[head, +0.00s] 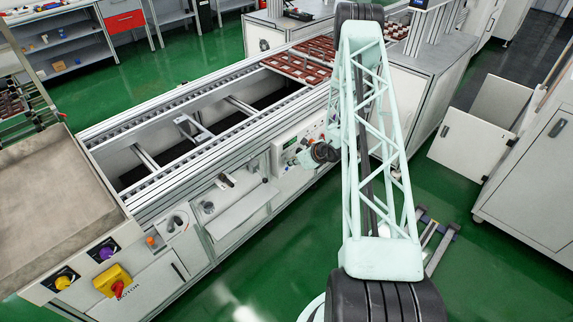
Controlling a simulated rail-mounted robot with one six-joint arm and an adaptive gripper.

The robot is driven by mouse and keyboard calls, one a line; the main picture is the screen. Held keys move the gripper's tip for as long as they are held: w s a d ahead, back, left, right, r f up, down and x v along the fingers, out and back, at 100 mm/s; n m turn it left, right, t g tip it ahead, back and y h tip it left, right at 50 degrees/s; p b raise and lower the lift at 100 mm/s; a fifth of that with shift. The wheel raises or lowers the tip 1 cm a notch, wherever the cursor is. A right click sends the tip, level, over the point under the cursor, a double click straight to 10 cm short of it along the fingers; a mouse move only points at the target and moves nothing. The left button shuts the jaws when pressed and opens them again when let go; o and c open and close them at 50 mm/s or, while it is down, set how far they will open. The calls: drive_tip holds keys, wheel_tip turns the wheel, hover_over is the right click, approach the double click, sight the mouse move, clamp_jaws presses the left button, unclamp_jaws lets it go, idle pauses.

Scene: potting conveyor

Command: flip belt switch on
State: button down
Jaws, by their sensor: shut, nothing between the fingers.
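A light control panel (285,154) with a small green display is on the conveyor's front side. The small dark end of my gripper (309,157) is right in front of this panel, at its right part. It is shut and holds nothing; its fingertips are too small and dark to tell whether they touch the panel. My pale lattice arm hides the panel's right end. No belt switch label is readable, so I cannot tell which control it is. At the lower left, a yellow box with a red knob (117,288) has "MOTOR" lettering beside it.
The conveyor (150,195) runs diagonally, with brown trays (298,66) at its far end. Purple (106,253) and yellow (63,282) knobs are at the lower left. A white shelf (242,212) juts from the conveyor's front. Green floor lies open in front.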

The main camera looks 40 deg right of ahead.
drive_tip(key=shift+d+f, duration=0.15)
drive_tip(key=shift+w+a+r, duration=0.2)
drive_tip(key=shift+r, duration=0.1)
drive_tip(key=shift+w+r, duration=0.15)
drive_tip(key=shift+r, duration=0.7)
